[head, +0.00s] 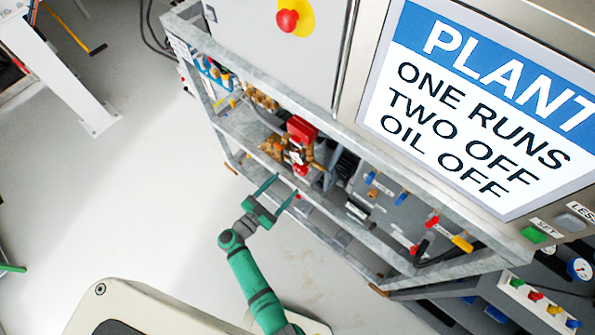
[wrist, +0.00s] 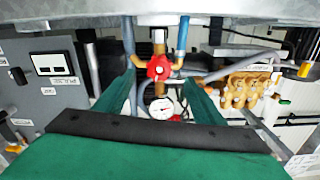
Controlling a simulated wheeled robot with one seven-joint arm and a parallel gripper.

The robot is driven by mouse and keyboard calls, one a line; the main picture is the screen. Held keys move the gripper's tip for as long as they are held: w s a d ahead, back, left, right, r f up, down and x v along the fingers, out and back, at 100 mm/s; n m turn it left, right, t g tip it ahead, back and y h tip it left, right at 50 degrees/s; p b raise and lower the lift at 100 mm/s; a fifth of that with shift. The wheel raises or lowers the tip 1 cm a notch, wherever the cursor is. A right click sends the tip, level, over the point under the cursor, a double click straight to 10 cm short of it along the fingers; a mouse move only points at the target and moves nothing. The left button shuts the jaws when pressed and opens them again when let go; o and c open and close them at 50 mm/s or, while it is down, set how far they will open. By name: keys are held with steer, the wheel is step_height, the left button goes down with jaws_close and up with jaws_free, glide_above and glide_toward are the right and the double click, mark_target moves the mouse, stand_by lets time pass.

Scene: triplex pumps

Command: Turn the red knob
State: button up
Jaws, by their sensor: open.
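The red knob (wrist: 158,67) is a lobed handwheel on brass pipe fittings, near the middle of the wrist view. My gripper (wrist: 160,80) is open and empty, with one green finger on each side of the knob in that view. The knob appears beyond the fingertips; I see no contact. In the head view my gripper (head: 286,184) points at the lower part of a grey metal rack. A small red part (head: 300,170) shows just past the fingers there, but I cannot tell if it is the same knob.
Brass pump parts (wrist: 240,92) are at right, a grey panel (wrist: 55,82) at left. The rack's rail (head: 330,118) runs above the fittings. Open floor (head: 130,190) lies left.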

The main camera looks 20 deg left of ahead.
mark_target(298, 172)
steer(key=x, duration=0.8)
steer(key=shift+w+d, duration=0.15)
steer(key=shift+w, duration=0.05)
steer(key=c, duration=1.1)
